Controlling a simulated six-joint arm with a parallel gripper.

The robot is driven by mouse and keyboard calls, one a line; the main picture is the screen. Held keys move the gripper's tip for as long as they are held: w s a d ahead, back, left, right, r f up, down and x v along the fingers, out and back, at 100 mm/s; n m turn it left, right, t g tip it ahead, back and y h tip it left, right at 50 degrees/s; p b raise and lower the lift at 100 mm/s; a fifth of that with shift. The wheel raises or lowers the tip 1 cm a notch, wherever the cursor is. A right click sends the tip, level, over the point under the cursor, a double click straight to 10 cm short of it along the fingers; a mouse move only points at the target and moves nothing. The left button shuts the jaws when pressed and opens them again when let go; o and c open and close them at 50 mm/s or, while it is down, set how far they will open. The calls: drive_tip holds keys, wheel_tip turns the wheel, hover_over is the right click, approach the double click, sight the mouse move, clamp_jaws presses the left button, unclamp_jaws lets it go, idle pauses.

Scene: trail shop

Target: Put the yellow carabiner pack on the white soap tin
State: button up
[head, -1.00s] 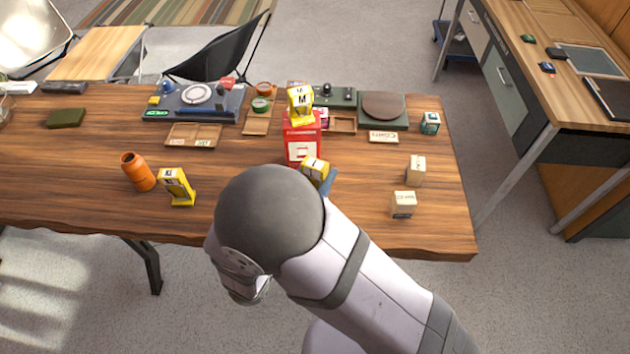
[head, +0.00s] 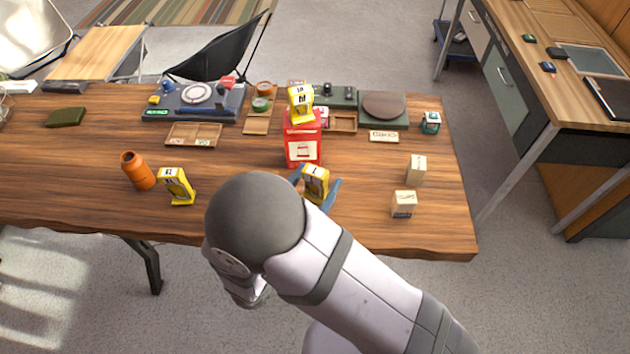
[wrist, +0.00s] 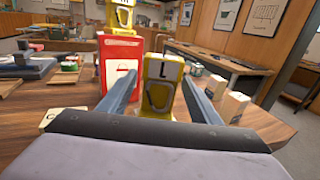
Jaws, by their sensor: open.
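A yellow carabiner pack marked L (wrist: 159,85) stands upright between the fingers of my gripper (wrist: 158,80), and also shows in the head view (head: 315,184). My gripper is open, with a blue-grey finger apart from the pack on each side. The palm and arm hide the pack's foot, so I cannot tell what it rests on. A second yellow pack (head: 301,104) stands on the red box (head: 302,150), and a third (head: 176,186) stands at left. A white lettered item (wrist: 60,118), partly hidden by my gripper, may be the soap tin; I cannot confirm it.
Two cream boxes (head: 416,169) (head: 404,204) stand at right on the wooden table (head: 360,225). An orange bottle (head: 137,170) stands at left. Wooden trays (head: 194,135), a blue device (head: 190,103) and a dark round plate (head: 383,106) line the back.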

drive_tip(key=shift+r, duration=0.2)
drive_tip(key=shift+s+a+f, duration=0.1)
drive_tip(key=shift+s+a, duration=0.05)
drive_tip(key=shift+s, duration=0.1)
drive_tip(key=b+v, duration=0.1)
drive_tip(key=v, duration=1)
drive_tip(key=shift+s+b, duration=0.2)
drive_tip(key=shift+b, duration=0.1)
